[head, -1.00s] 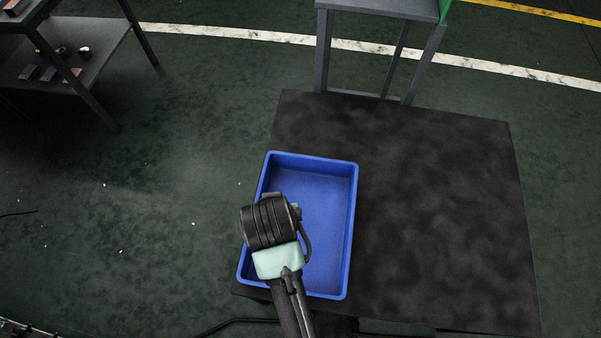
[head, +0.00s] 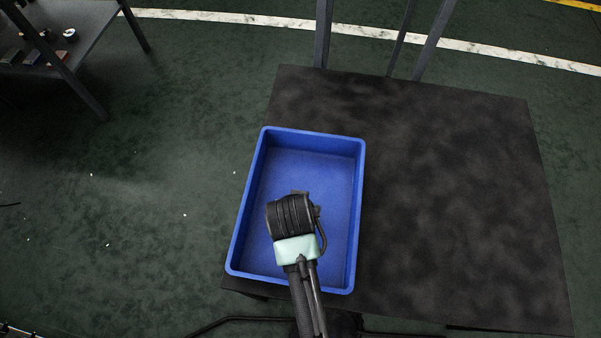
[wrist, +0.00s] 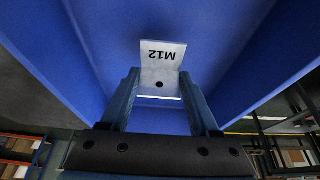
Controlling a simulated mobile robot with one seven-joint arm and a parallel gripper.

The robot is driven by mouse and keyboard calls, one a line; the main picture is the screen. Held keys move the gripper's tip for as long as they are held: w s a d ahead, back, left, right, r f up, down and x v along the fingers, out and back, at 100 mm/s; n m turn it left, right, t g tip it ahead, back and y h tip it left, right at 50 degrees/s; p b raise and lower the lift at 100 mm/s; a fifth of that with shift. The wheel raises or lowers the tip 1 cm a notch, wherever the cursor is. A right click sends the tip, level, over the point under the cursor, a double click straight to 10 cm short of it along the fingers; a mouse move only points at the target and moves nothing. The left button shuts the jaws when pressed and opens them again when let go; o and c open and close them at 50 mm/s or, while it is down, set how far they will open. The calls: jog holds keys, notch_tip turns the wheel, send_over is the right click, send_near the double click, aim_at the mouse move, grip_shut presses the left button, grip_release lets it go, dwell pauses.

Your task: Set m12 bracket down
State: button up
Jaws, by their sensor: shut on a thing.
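The M12 bracket (wrist: 162,66) is a light grey metal plate with a hole and the marking "M12", which reads upside down in the wrist view. My gripper (wrist: 160,87) is shut on it, with one finger at each side. In the head view my gripper (head: 297,194) is over the inside of the blue tray (head: 361,190), near its middle. The wrist and arm hide the bracket there. Blue tray surfaces fill most of the wrist view behind the bracket. I cannot tell whether the bracket touches the tray floor.
The blue tray stands on the left part of a dark table (head: 450,200), whose right side is bare. The tray looks empty in its visible part. A shelf (head: 85,30) with small items is at the upper left, and grey frame legs (head: 430,40) stand behind the table.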

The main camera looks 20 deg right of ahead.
jog(key=shift+f+b, duration=0.35)
jog(key=shift+f, duration=1.25)
jog(key=shift+f, duration=0.2)
jog(key=o, duration=1.4)
jog(key=shift+o, duration=0.2)
